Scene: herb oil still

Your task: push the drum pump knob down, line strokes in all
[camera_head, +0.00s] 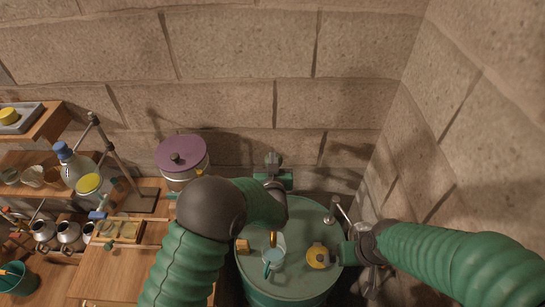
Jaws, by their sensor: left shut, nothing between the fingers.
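A teal drum (295,287) stands at lower centre, between my two arms. A slim metal fitting with a small rounded top (335,200), which looks like the pump knob, rises at the drum's back right rim. My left gripper (272,160) is shut and empty. It is behind the drum in the picture, near the wall, apart from the fitting. My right gripper (335,256) comes in from the right over the drum's right rim, beside a yellow round cap (318,257). Its fingers are too small to read, and I cannot tell whether it touches the cap.
A clear jug (271,252) and a small yellow block (242,246) are on the drum top. A purple-lidded pot (181,152) stands behind my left arm. A wooden bench (125,268) with bottles and jars fills the left. Block walls close off the back and right.

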